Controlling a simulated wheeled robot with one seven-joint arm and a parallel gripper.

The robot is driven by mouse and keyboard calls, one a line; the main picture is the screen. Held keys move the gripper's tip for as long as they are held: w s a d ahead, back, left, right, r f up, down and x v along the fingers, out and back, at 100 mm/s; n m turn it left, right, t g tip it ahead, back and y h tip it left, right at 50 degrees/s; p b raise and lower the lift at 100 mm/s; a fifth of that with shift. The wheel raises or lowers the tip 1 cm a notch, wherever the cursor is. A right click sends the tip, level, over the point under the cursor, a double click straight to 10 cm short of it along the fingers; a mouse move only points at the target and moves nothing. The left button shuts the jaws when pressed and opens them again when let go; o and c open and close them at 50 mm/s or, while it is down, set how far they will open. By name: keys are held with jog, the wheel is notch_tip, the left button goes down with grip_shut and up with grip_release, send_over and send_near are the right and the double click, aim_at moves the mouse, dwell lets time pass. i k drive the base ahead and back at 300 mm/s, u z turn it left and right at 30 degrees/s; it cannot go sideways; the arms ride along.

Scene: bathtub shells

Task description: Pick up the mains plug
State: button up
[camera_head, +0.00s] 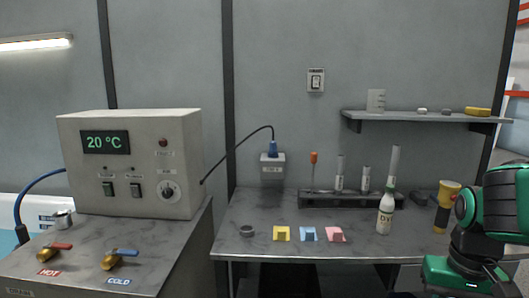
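The mains plug (272,148) is blue and sits upright on a small pale wall box (272,162) above the back of the right bench. A black cable (240,150) arcs from its top down to the control box on the left. I cannot tell how deep the plug sits in the box. Green and black links of my arm show at the right edge. My gripper is not in view, and nothing of mine is near the plug.
The control box (135,163) reads 20 °C. On the bench (250,220) stand a tube rack (325,201), a dye bottle (385,213), a yellow torch (446,205) and three coloured blocks, including a blue one (308,234). A shelf (425,117) hangs above right. Bench below the plug is mostly clear.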

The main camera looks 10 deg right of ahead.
aim_at(273, 145)
jog(key=i, duration=0.9)
